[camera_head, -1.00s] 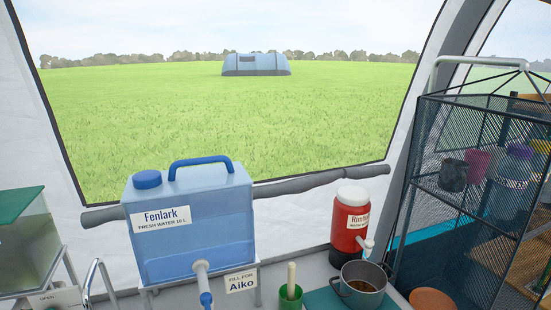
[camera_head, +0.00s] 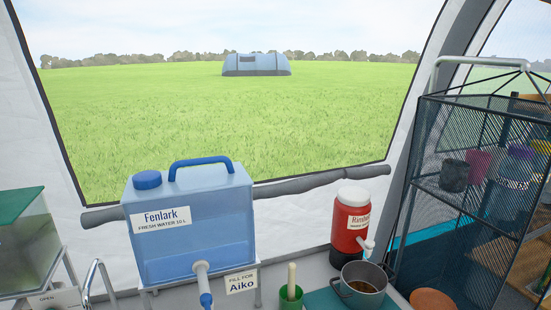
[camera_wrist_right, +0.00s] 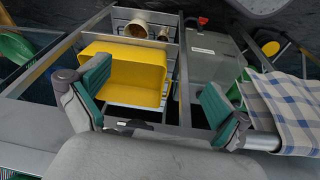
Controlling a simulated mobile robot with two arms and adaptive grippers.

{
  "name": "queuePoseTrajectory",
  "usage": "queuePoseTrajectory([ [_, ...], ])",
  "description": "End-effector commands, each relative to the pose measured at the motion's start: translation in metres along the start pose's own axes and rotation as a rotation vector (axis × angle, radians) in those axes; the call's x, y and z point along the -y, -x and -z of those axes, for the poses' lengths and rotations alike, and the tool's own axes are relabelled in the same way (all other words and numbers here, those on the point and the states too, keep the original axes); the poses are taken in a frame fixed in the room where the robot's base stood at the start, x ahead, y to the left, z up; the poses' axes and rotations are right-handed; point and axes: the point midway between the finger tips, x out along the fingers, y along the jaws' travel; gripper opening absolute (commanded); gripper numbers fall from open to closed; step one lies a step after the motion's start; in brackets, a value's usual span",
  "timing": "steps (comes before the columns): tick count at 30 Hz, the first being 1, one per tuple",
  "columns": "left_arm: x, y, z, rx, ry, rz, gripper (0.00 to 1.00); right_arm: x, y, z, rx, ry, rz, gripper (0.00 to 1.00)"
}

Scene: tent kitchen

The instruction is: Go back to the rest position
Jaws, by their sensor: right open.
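My right gripper (camera_wrist_right: 157,100) is open and empty in the right wrist view, its two green-padded fingers spread wide. A yellow tub (camera_wrist_right: 150,55) shows beyond and between the fingers; I cannot tell how far away it is. Neither gripper shows in the head view, and my left gripper is in no view.
A checked cloth (camera_wrist_right: 285,110) hangs right of my right gripper.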

Motion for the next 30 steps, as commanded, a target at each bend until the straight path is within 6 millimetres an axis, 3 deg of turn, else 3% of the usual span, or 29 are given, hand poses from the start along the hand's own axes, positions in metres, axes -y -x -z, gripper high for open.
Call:
queuePoseTrajectory([
  [5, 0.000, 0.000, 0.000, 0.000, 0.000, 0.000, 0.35, 0.004, -0.083, -0.038, 0.045, 0.006, 0.007, 1.00],
  [9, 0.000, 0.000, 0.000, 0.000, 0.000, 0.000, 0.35, 0.008, -0.146, -0.087, 0.080, 0.013, 0.011, 1.00],
  [15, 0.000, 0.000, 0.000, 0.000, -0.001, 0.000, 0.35, 0.011, -0.207, -0.173, 0.127, 0.025, 0.016, 1.00],
  [18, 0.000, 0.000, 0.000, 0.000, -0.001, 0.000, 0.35, 0.011, -0.222, -0.212, 0.145, 0.029, 0.017, 1.00],
  [22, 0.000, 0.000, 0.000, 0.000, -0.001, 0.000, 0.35, 0.011, -0.230, -0.248, 0.159, 0.034, 0.019, 1.00],
  [26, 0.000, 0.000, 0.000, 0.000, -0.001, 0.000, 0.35, 0.011, -0.232, -0.265, 0.165, 0.036, 0.019, 1.00],
  [30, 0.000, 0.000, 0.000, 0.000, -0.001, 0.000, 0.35, 0.011, -0.232, -0.267, 0.165, 0.037, 0.019, 1.00],
])
